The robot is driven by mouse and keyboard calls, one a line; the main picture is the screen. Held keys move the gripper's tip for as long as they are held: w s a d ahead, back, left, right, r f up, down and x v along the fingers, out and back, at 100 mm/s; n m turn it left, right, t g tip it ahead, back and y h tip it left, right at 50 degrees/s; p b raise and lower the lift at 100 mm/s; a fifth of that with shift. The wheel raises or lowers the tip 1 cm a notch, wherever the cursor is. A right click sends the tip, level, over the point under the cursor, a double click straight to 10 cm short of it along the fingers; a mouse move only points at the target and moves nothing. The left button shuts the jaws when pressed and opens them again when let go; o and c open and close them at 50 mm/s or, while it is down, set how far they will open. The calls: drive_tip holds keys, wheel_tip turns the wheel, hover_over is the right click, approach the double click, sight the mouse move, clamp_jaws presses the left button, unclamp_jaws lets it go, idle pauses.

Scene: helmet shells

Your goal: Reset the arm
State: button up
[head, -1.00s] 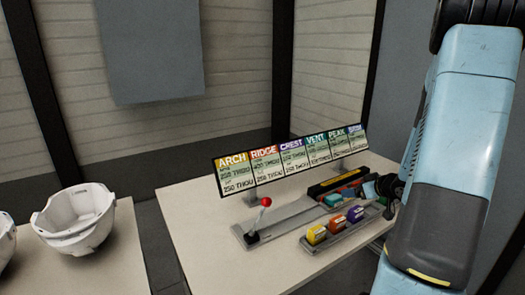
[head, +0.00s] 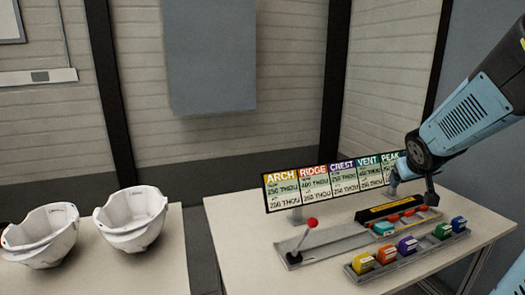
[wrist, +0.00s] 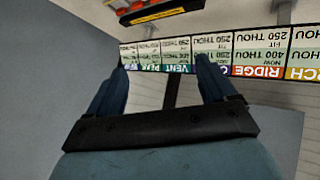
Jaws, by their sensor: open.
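My arm comes in from the right in the head view.
A red-knobbed lever (head: 312,223) stands on a grey base, with a teal block (head: 383,229) and a black and yellow device (head: 390,211) nearby. A tray (head: 408,262) holds several coloured blocks. White helmet shells (head: 132,219) sit on the left table.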

drive_tip(key=s+a+r+g+y, duration=0.1)
drive_tip(key=s+a+r+y, duration=0.1)
drive_tip(key=s+a, duration=0.5)
drive_tip(key=s+a+r+g+y, duration=0.1)
drive_tip(key=s+a+r+y, duration=0.1)
drive_tip(key=s+a, duration=0.6)
drive_tip(key=s, duration=0.3)
drive_tip(key=shift+s+a+r+g, duration=0.15)
drive_tip(key=shift+s+a+g, duration=0.1)
drive_tip(key=shift+g, duration=0.15)
drive_tip(key=shift+o, duration=0.3)
